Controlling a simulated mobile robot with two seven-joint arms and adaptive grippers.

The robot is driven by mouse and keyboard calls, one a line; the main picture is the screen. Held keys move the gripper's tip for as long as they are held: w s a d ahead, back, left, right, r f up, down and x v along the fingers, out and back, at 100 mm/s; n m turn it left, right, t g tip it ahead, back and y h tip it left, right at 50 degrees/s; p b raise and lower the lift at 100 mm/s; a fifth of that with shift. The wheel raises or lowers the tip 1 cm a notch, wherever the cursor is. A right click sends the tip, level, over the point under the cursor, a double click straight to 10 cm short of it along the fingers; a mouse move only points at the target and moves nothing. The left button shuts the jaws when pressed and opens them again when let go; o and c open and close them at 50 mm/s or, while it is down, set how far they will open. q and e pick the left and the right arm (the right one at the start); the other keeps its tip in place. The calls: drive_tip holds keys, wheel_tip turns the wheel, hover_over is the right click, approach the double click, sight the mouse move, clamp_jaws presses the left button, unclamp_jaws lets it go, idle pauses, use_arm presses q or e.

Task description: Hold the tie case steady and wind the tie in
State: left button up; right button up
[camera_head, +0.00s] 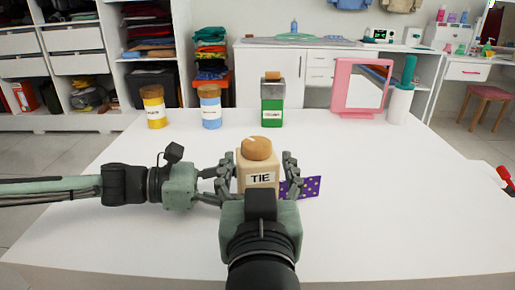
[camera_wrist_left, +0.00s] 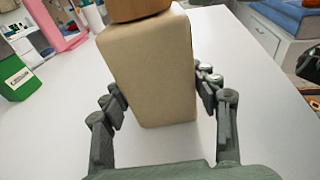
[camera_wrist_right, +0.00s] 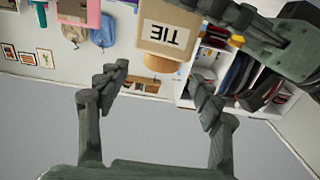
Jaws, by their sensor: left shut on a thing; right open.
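The tie case (camera_head: 258,164) is a beige box marked TIE with a round wooden knob (camera_head: 256,148) on top. It stands upright on the white table. A purple spotted tie (camera_head: 311,187) sticks out at its right side. My left gripper (camera_wrist_left: 160,90) is shut on the case from the left, a finger on each side in the left wrist view. My right gripper (camera_wrist_right: 160,78) is open and empty. In the head view it covers the lower front of the case. In the right wrist view the knob (camera_wrist_right: 160,64) appears upside down between its fingertips, apart from them.
A yellow jar (camera_head: 154,112), a blue jar (camera_head: 210,113) and a green container (camera_head: 272,109) stand along the back of the table. A pink-framed mirror (camera_head: 356,88) and a white bottle (camera_head: 399,105) stand at the back right. The table's right side is mostly clear.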

drive_tip(key=s, duration=0.5)
drive_tip(key=shift+s+d, duration=0.1)
drive_tip(key=shift+s, duration=0.2)
drive_tip(key=n+g+y, duration=1)
drive_tip(key=n+y, duration=0.2)
drive_tip(key=y, duration=0.3)
approach(270, 148)
drive_tip(key=x, duration=1.2)
drive_tip(key=shift+w+a, duration=0.2)
